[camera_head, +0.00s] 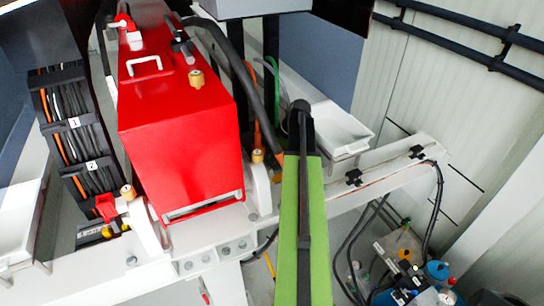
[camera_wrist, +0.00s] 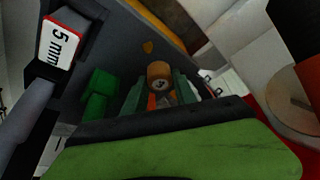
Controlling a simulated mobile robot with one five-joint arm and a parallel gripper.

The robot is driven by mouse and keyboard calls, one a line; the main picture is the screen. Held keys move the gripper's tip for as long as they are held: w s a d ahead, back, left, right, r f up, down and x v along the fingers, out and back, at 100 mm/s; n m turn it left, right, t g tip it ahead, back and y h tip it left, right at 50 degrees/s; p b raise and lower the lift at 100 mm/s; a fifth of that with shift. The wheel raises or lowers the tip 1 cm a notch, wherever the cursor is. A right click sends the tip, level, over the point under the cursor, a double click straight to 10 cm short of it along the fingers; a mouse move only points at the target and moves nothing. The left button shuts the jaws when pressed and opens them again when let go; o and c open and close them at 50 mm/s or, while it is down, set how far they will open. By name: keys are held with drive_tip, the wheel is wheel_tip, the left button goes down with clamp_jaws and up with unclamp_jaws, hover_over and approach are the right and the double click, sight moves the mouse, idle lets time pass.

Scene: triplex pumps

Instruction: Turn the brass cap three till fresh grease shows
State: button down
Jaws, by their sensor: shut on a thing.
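In the wrist view my gripper (camera_wrist: 160,92) has its two dark green fingers on either side of a brass cap (camera_wrist: 159,70). The fingers are shut on this cap. The cap has a pale round face with a dark mark that I cannot read. No fresh grease can be made out; the view is dark. In the head view one brass cap (camera_head: 196,78) sits on the red housing, another (camera_head: 257,156) on the white frame by its right side, and a third (camera_head: 128,192) at its lower left. My green arm hides the gripper there.
The red housing (camera_head: 180,135) fills the left middle. A white beam (camera_head: 385,173) with black clips runs right. Hoses and bottles (camera_head: 437,270) crowd the lower right. In the wrist view a "5 mm" label (camera_wrist: 60,43) and a green block (camera_wrist: 98,94) are left of my gripper.

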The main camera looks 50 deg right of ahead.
drive_tip(key=m+h, duration=0.1)
drive_tip(key=m, duration=0.1)
drive_tip(key=m+h, duration=0.1)
drive_tip(key=m, duration=0.2)
drive_tip(key=shift+a+m+t, duration=0.15)
drive_tip(key=shift+m+t, duration=0.15)
idle(0.5)
drive_tip(key=c, duration=1)
unclamp_jaws()
drive_tip(key=p+v, duration=1.6)
drive_tip(key=v, duration=0.1)
drive_tip(key=shift+r, duration=0.2)
